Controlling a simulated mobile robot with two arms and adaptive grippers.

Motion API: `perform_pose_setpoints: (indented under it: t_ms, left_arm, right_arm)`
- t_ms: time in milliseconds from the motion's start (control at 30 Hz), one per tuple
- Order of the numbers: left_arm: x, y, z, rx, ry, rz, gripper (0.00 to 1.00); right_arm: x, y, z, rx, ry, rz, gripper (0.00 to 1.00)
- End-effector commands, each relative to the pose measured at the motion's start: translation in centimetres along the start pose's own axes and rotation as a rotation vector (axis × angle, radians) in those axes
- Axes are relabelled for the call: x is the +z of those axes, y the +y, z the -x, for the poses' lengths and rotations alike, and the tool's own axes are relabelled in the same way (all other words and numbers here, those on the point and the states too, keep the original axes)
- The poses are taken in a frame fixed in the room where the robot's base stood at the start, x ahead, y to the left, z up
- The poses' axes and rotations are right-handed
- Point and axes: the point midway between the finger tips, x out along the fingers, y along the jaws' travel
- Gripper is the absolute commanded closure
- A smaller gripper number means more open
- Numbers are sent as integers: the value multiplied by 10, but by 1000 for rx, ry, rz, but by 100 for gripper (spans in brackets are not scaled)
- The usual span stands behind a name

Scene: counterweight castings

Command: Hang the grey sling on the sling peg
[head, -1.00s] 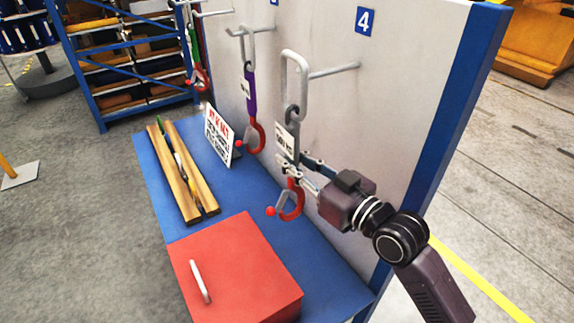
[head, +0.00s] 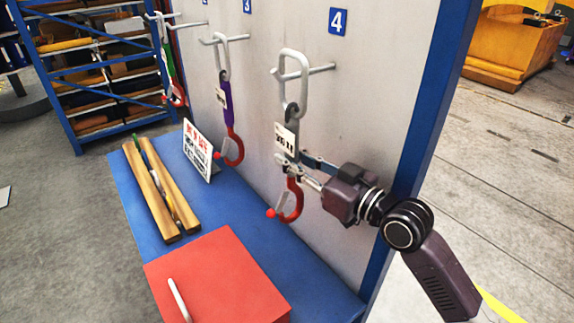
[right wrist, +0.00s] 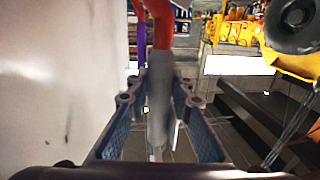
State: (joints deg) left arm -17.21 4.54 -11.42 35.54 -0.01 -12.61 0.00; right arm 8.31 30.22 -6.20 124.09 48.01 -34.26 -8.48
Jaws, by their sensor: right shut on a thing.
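The grey sling (head: 291,138) hangs upright, with a large oval ring (head: 282,85) at its top, a white tag and a red hook (head: 296,203) at its bottom. My right gripper (head: 303,172) is shut on the sling's grey body just above the hook. The right wrist view also shows the grey sling (right wrist: 159,105) between the fingers. The sling peg (head: 322,69) sticks out of the panel below the number 4. The ring overlaps this peg, whose tip shows left of the ring; it seems to pass through, but contact is unclear. My left gripper is out of view.
A purple sling (head: 227,103) and a green sling (head: 170,65) hang on pegs further left. Below are a blue table (head: 243,214), a red box (head: 222,275), wooden bars (head: 152,190) and a sign (head: 198,152). A blue post (head: 428,110) edges the panel.

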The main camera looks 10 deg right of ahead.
Motion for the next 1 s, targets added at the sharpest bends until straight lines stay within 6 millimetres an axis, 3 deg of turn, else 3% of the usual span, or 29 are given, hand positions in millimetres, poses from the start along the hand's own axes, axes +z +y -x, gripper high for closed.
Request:
perform_pose_setpoints:
  t_ms: [400, 1000]
  left_arm:
    - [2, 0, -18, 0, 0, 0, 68]
    - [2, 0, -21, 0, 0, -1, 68]
  right_arm:
    - [14, 10, 1, 1, 10, 3, 100]
    - [18, 12, 2, 1, 10, 3, 100]
